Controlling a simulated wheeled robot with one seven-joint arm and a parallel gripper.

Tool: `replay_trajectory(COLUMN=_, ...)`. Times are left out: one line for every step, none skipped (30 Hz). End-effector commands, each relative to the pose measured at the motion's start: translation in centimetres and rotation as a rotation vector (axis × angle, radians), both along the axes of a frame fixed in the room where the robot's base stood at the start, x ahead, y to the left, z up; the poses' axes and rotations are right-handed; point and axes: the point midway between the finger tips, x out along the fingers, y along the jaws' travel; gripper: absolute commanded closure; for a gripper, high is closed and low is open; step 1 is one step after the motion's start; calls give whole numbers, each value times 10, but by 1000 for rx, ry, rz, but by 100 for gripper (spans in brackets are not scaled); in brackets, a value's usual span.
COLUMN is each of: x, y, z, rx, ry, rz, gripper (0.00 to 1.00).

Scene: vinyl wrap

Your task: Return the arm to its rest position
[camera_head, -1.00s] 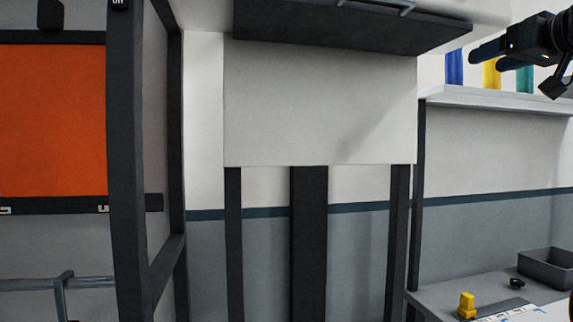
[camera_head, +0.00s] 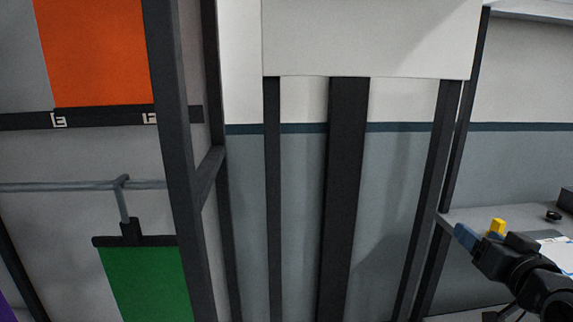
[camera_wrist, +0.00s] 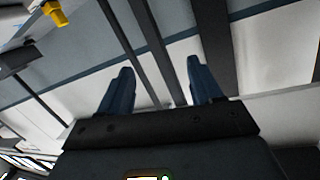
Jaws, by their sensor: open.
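My gripper (camera_head: 462,236) is at the lower right of the head view, in front of the workbench. Its dark body and blue fingers point left. In the wrist view the two blue fingers of my gripper (camera_wrist: 156,80) stand apart with nothing between them. It is open and empty. Part of my arm runs off the lower right corner of the head view.
A workbench (camera_head: 459,217) at the right carries a yellow object (camera_head: 497,226) and a small black object (camera_head: 553,215). Dark posts hold a white panel (camera_head: 370,38) in the middle. An orange panel (camera_head: 100,50) and a green sheet (camera_head: 148,285) hang at the left.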

Motion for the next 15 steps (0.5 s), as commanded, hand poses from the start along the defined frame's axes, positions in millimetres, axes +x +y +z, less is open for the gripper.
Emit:
replay_trajectory(x=-15, y=11, z=-22, rx=-1, ry=16, rz=1, gripper=35)
replay_trajectory(x=-23, y=16, z=-32, rx=-3, ry=20, rz=0, gripper=35)
replay_trajectory(x=-35, y=23, z=-44, rx=-9, ry=26, rz=-1, gripper=35)
replay_trajectory(x=-44, y=28, z=-53, rx=-11, ry=31, rz=-2, gripper=35)
replay_trajectory(x=-53, y=33, z=-62, rx=-13, ry=36, rz=-1, gripper=35)
replay_trajectory(x=-66, y=40, z=-73, rx=-20, ry=41, rz=0, gripper=35)
replay_trajectory(x=-76, y=45, z=-80, rx=-23, ry=45, rz=-1, gripper=35)
replay_trajectory(x=-86, y=50, z=-88, rx=-28, ry=50, rz=-1, gripper=35)
replay_trajectory(x=-99, y=56, z=-97, rx=-33, ry=55, rz=1, gripper=35)
replay_trajectory(x=-109, y=61, z=-103, rx=-37, ry=59, rz=3, gripper=35)
replay_trajectory(x=-120, y=66, z=-109, rx=-42, ry=63, rz=4, gripper=35)
replay_trajectory(x=-134, y=72, z=-116, rx=-48, ry=68, rz=7, gripper=35)
replay_trajectory(x=-145, y=77, z=-122, rx=-53, ry=72, rz=10, gripper=35)
replay_trajectory(x=-156, y=81, z=-127, rx=-58, ry=77, rz=12, gripper=35)
replay_trajectory(x=-170, y=87, z=-132, rx=-66, ry=81, rz=16, gripper=35)
